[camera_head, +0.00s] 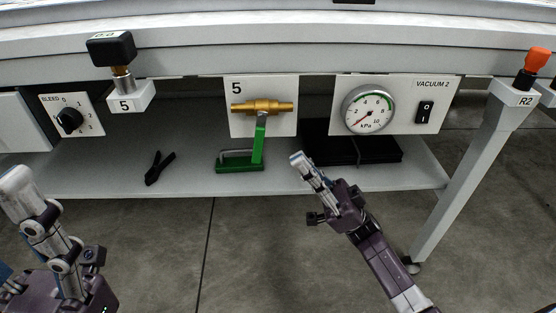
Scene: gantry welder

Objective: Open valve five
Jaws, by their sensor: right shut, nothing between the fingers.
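Valve five is a brass valve (262,107) on a white panel marked 5 (237,125), under the bench edge. Its green handle (259,140) hangs down, square to the brass body. My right gripper (298,160) is shut and empty, to the right of the handle and a little lower in the picture, apart from it. My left gripper (15,180) is at the lower left, far from the valve; its finger opening does not show clearly.
A green clamp-like tool (238,166), a black clip (158,168) and a flat black case (380,150) lie on the lower shelf (330,182). A pressure gauge (368,109), a vacuum switch (424,112) and a bleed knob (69,120) flank the valve. A bench leg (465,175) stands right.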

